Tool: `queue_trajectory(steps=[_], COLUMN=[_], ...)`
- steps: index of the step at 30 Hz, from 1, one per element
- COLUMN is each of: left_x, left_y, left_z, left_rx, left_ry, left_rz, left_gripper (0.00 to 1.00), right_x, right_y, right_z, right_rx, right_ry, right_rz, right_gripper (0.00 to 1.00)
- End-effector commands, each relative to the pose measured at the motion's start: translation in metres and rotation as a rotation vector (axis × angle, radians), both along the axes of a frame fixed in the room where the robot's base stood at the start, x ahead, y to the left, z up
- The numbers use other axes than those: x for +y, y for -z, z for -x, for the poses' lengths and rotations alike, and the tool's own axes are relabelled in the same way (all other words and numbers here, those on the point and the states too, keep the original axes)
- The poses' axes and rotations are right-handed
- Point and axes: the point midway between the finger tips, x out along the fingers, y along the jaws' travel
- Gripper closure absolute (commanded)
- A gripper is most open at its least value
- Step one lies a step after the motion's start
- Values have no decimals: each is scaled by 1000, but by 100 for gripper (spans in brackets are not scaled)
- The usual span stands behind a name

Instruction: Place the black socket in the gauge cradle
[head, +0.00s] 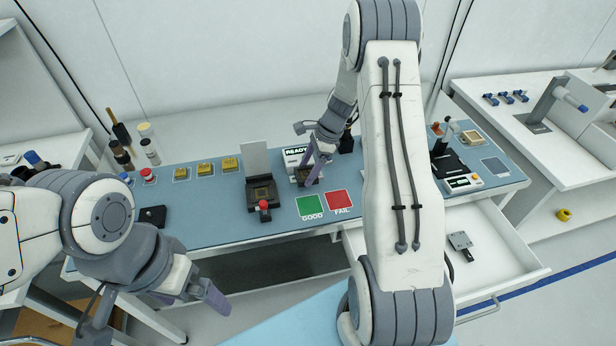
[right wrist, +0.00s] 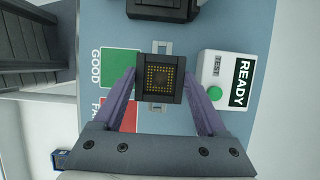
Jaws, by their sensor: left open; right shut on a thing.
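My right gripper (right wrist: 160,88) is shut on the black socket (right wrist: 159,78), a square block with a gold pin grid on its face. In the head view the socket (head: 306,178) is partly hidden by the fingers of my right gripper (head: 312,172), beside the READY box. Pale metal tabs (right wrist: 161,47) show past two sides of the socket; I cannot tell whether it touches what is below. A black fixture (head: 448,164) with a display box stands at the bench's right; I cannot tell whether it is the gauge cradle. My left gripper (head: 205,295) is open and empty, in front of the bench.
The READY box (head: 296,156) also shows in the right wrist view (right wrist: 228,80). Green GOOD (head: 310,206) and red FAIL (head: 340,201) pads lie in front. A black test handler (head: 263,192) with a raised lid stands left. An open drawer (head: 500,262) juts out at right.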

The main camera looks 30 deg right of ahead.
Motion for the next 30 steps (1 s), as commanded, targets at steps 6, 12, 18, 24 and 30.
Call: queue_trajectory(steps=[6, 12, 18, 24, 30], left_x=[0, 0, 0, 0, 0], left_y=[-9, -9, -7, -7, -8], left_z=[0, 0, 0, 0, 0], left_rx=[0, 0, 0, 0, 0], left_ry=[0, 0, 0, 0, 0], left_rz=[0, 0, 0, 0, 0], left_gripper=[0, 0, 0, 0, 0], right_x=[1, 0, 0, 0, 0], right_y=[31, 39, 40, 42, 40], right_z=[1, 0, 0, 0, 0], right_rx=[5, 1, 1, 1, 1], right_ry=[0, 0, 0, 0, 0], right_rz=[-2, 0, 0, 0, 0], right_gripper=[98, 98, 98, 0, 0])
